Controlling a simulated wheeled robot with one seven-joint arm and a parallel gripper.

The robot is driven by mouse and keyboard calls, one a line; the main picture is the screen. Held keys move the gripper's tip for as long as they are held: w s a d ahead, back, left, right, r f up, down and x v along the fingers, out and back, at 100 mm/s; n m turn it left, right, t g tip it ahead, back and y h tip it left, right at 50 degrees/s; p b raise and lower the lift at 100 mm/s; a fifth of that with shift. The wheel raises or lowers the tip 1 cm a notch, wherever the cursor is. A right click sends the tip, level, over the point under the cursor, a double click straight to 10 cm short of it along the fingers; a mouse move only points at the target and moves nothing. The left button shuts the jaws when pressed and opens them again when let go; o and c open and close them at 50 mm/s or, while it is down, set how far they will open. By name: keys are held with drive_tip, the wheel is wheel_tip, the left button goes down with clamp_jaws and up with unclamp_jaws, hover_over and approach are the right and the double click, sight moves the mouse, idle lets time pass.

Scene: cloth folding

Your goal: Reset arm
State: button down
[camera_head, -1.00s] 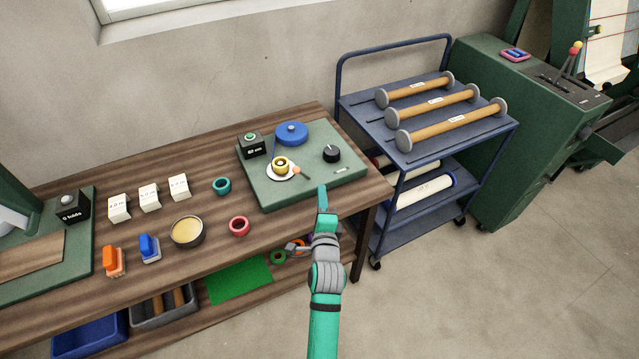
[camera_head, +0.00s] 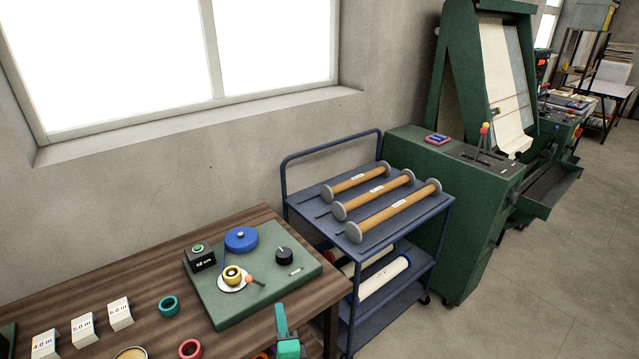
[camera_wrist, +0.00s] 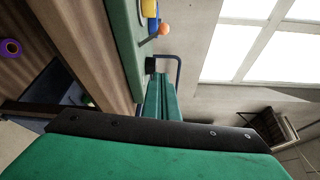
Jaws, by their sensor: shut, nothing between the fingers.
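My gripper (camera_head: 281,322) is at the bottom of the head view, by the right front edge of the wooden table (camera_head: 150,283). Its green fingers are together with nothing between them. In the wrist view the shut fingers (camera_wrist: 161,98) point ahead beside the table's edge. The rest of my arm is mostly cut off by the bottom of the head view.
A green board (camera_head: 215,312) on the table carries a blue disc (camera_head: 241,239), a black knob (camera_head: 284,256) and a yellow ring (camera_head: 232,273). A blue cart (camera_head: 352,243) with wooden rollers stands right of the table. A green machine (camera_head: 455,190) stands beyond it. Open floor (camera_head: 540,280) lies at the right.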

drive_tip(key=s+d+f+n+h, duration=0.25)
drive_tip(key=s+d+f, duration=0.2)
drive_tip(key=s, duration=0.55)
drive_tip(key=s+d+f+n+h, duration=0.1)
drive_tip(key=s+d+f+n, duration=0.35)
drive_tip(key=s, duration=0.45)
drive_tip(key=s+d+r+n, duration=0.2)
drive_tip(key=s+n, duration=0.1)
drive_tip(key=s, duration=0.4)
drive_tip(key=s+d+r+n+h, duration=0.1)
drive_tip(key=s+d+n, duration=0.1)
drive_tip(key=s, duration=0.5)
drive_tip(key=s+d+r+n+h, duration=0.1)
drive_tip(key=s+d+r+n, duration=0.1)
drive_tip(key=s, duration=0.6)
drive_tip(key=shift+r+n+g, duration=0.35)
drive_tip(key=shift+n+g, duration=0.05)
drive_tip(key=shift+n, duration=0.5)
